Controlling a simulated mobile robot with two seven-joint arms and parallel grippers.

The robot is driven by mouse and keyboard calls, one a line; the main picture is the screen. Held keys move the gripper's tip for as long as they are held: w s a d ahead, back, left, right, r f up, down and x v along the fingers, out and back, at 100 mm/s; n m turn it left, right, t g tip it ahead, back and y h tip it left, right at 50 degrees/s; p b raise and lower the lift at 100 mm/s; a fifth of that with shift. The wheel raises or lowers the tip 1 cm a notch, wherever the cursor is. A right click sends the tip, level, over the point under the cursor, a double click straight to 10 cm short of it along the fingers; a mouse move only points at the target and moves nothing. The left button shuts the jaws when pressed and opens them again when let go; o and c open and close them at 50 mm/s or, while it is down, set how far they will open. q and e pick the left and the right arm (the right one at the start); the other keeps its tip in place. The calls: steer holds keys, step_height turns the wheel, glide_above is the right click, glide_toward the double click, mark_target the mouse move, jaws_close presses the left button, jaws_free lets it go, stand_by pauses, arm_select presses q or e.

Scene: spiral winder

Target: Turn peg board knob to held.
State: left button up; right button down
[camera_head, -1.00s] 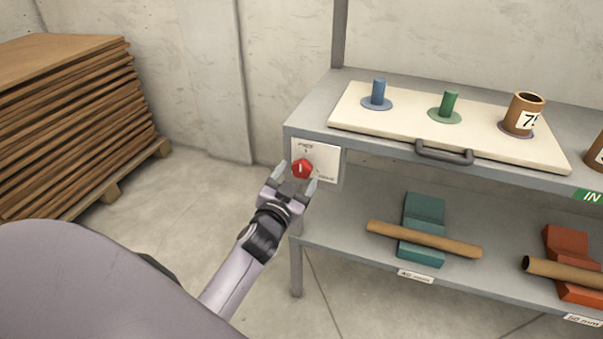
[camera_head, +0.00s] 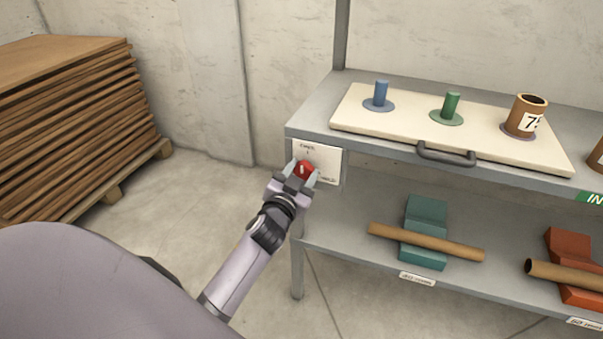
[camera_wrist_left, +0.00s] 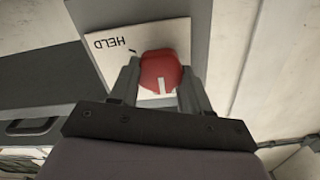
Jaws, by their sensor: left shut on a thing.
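The red knob (camera_head: 304,169) sits on a white label plate (camera_head: 328,162) at the left end of the shelf's front edge. My left gripper (camera_head: 302,174) is shut on the knob, a finger on each side. In the left wrist view the knob (camera_wrist_left: 162,70) is between the fingers, with a white pointer mark on its near edge. The pointer is not toward that word. The peg board (camera_head: 365,115) lies on the top shelf with a blue peg, a green peg and a brown tube. My right gripper is not in view.
The grey shelf unit (camera_head: 350,215) has a lower shelf with teal (camera_head: 424,230) and red blocks (camera_head: 568,250) bearing brown tubes. A dark handle (camera_head: 446,155) is on the board's front. Stacked brown sheets (camera_head: 75,120) stand at the left. The floor between is clear.

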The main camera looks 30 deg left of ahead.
arm_select(q)
steer(key=shift+m, duration=0.3)
steer(key=m, duration=0.5)
steer(key=shift+m, duration=0.3)
steer(key=m, duration=0.6)
steer(key=shift+d+f, duration=0.1)
steer(key=shift+f, duration=0.05)
steer(key=m, duration=0.5)
steer(key=shift+f+m+p, duration=0.1)
steer(key=shift+m+p, duration=0.25)
steer(key=shift+m, duration=0.05)
steer(key=m+p, duration=0.1)
steer(key=m, duration=0.4)
steer(key=shift+m, duration=0.4)
steer(key=shift+f, duration=0.1)
steer(key=o, duration=1.1)
steer(key=shift+c, duration=0.2)
